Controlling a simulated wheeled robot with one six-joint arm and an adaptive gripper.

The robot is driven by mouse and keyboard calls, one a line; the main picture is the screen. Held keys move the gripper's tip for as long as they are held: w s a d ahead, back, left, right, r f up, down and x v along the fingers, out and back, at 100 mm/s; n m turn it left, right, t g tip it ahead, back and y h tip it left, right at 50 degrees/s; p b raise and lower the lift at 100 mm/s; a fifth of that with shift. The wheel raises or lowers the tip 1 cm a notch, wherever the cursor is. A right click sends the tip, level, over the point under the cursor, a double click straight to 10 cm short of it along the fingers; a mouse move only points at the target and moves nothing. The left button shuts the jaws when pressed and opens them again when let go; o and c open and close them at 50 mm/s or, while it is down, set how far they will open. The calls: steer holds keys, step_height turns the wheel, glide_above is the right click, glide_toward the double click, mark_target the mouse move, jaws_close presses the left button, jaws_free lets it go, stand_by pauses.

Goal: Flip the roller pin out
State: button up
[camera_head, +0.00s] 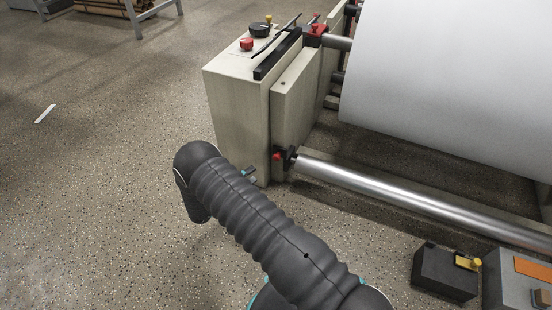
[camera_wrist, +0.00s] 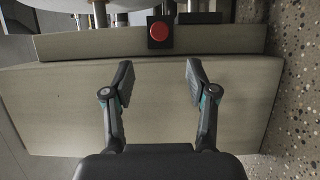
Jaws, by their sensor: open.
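The lower roller's pin (camera_head: 277,156) has a red end and sits in a dark mount on the side of the beige machine housing. In the wrist view a red round knob on a black block, likely the same pin (camera_wrist: 158,31), lies beyond the fingertips, roughly centred between them. My gripper (camera_wrist: 157,75) is open and empty, with its two fingers spread over the beige housing face and apart from the knob. In the head view my dark arm hides most of the gripper; only a small part shows beside the housing.
The silver roller (camera_head: 420,204) runs right from the pin mount. A large white paper roll (camera_head: 455,75) is above it. The beige housing (camera_head: 235,115) carries a red button (camera_head: 246,44) and a black knob. A black box (camera_head: 444,274) stands at lower right.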

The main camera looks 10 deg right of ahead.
mark_target(275, 159)
steer(key=x, duration=1.3)
steer(key=shift+d, duration=0.25)
steer(key=shift+a, duration=0.1)
jaws_close()
